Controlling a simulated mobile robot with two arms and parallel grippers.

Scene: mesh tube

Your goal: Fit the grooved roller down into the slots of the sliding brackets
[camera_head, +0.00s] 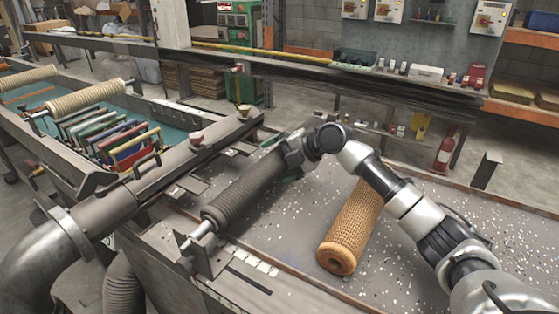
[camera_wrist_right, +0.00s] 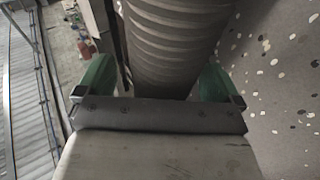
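The dark grey grooved roller (camera_head: 245,190) lies lengthwise at the left side of the speckled table, its pale near shaft at the near sliding bracket (camera_head: 196,258). I cannot tell whether that shaft is fully down in the slot. The far shaft and far bracket are hidden behind my right gripper (camera_head: 292,162). In the right wrist view the roller (camera_wrist_right: 172,45) runs between the green fingers of the right gripper (camera_wrist_right: 158,82). They straddle it, with a narrow gap on the left. My left gripper is not in view.
A tan perforated roller (camera_head: 352,228) lies on the speckled table (camera_head: 300,262), right of the grooved roller and beneath my right arm. A large grey pipe (camera_head: 100,210) and a steel beam flank the left. Colored frames (camera_head: 115,140) stand in the trough beyond.

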